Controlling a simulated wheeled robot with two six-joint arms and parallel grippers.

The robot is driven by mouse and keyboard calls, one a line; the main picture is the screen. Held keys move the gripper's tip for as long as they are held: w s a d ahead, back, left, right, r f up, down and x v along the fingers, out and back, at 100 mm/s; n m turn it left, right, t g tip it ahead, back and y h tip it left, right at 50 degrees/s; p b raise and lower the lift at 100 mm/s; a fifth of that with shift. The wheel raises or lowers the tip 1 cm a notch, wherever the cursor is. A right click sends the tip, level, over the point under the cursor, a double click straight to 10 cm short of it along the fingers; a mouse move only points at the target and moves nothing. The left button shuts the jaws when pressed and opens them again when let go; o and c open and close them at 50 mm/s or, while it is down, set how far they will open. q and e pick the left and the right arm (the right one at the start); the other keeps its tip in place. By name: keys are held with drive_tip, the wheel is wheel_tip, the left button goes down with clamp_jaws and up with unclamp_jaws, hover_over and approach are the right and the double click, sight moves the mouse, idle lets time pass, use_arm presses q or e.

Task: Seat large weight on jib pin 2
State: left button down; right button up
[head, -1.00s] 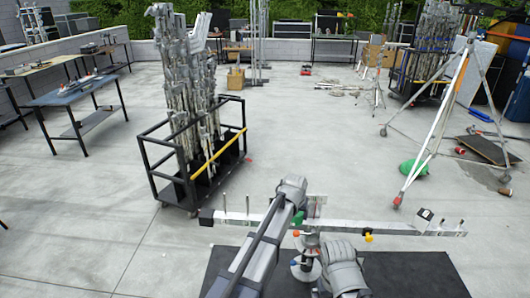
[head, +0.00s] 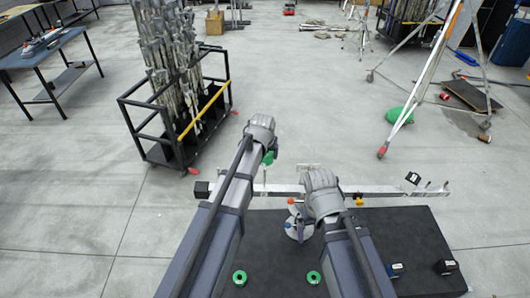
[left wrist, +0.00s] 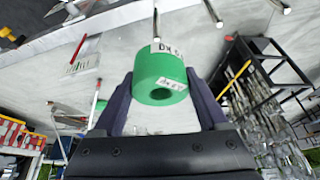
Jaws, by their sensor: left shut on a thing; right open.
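My left gripper (head: 268,150) is shut on a green cylindrical weight (left wrist: 161,76), a hollow ring with white labels. In the head view the weight (head: 269,158) shows just beyond the wrist, above the left part of the jib. The jib (head: 385,189) is a long, pale bar with upright pins. Pins (left wrist: 156,22) stand near the weight in the left wrist view; I cannot tell which is pin 2 or whether the weight touches one. My right gripper (head: 322,185) is over the middle of the jib; it is open, its fingers mostly hidden by the wrist.
A dark mat (head: 400,230) lies below the jib. Two green rings (head: 239,277) and two dark blocks (head: 445,267) are at its near side. A black cart (head: 165,125) of metal stands is at the left. A tripod (head: 428,85) stands at the right.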

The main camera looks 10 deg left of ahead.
sight(264, 181)
use_arm(q)
drive_tip(key=shift+f, duration=0.25)
drive_tip(key=shift+a+f+b, duration=0.15)
drive_tip(key=shift+f+b, duration=3.7)
drive_tip(key=shift+b, duration=0.1)
drive_tip(key=shift+a+f+b, duration=0.1)
drive_tip(key=shift+f+b, duration=3.75)
drive_tip(key=shift+b, duration=0.1)
unclamp_jaws()
drive_tip(key=shift+s+r, duration=0.1)
drive_tip(key=p+v, duration=0.7)
drive_tip(key=shift+r, duration=0.25)
drive_tip(key=shift+f, duration=0.15)
